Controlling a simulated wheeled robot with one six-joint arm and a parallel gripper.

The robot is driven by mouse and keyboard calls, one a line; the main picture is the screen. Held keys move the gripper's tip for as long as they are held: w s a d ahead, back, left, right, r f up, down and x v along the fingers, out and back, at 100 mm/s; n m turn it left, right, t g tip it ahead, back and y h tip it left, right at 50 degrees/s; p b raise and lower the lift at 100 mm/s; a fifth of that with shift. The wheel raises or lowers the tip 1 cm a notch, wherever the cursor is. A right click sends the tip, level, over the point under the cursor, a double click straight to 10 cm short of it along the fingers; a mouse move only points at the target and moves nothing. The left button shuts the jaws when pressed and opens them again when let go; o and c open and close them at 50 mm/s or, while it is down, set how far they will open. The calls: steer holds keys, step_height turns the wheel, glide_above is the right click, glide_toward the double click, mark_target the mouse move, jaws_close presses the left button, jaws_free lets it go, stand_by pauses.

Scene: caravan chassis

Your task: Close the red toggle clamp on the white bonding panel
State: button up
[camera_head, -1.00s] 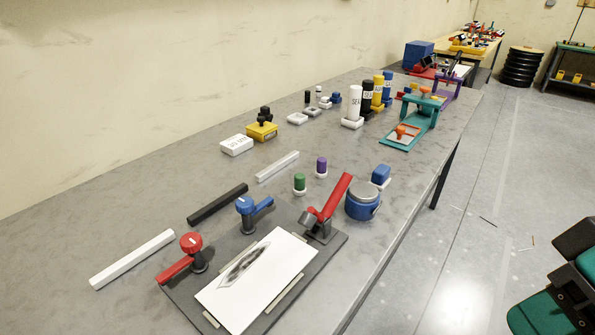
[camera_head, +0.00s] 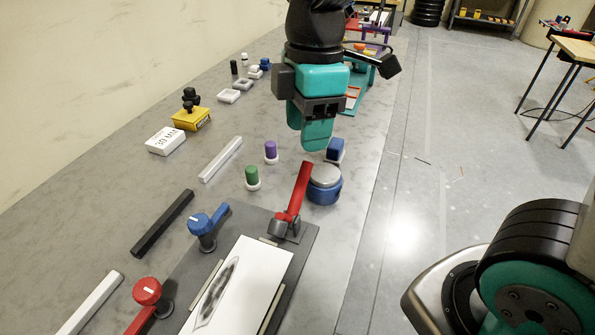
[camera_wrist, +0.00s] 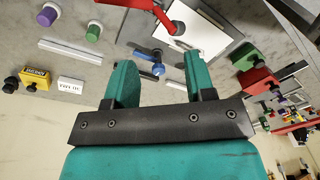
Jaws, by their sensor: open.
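The red toggle clamp (camera_head: 299,188) stands at the far right corner of a dark grey base plate, its red handle raised and tilted up. The white bonding panel (camera_head: 245,285), with a dark smudge on it, lies flat on that plate. My gripper (camera_head: 316,138) is above the bench, beyond the clamp handle in the head view, open and apart from it. In the wrist view the open jaws (camera_wrist: 162,85) have nothing between them but bench and the blue knob; the red handle (camera_wrist: 145,8) shows past the fingertips, with the panel (camera_wrist: 198,38) beside it.
A blue round pot with a grey lid (camera_head: 325,184) stands right beside the handle. A blue-knobbed lever (camera_head: 205,224) and a red-knobbed lever (camera_head: 147,292) are on the plate's left side. Green (camera_head: 252,176) and purple (camera_head: 271,151) capped pieces stand behind. Several bars lie left.

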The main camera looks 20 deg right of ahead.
mark_target(302, 175)
steer(key=w+n+g+h+p, duration=0.1)
steer(key=w+n+h, duration=0.1)
steer(key=w+n, duration=0.55)
steer(key=shift+n, duration=0.45)
steer(key=f, duration=0.5)
steer(key=s+d+f, duration=0.1)
steer(key=f, duration=0.5)
steer(key=s+d+f+p, duration=0.1)
steer(key=f, duration=0.4)
steer(key=shift+s+f, duration=0.1)
steer(key=shift+f, duration=0.15)
jaws_close()
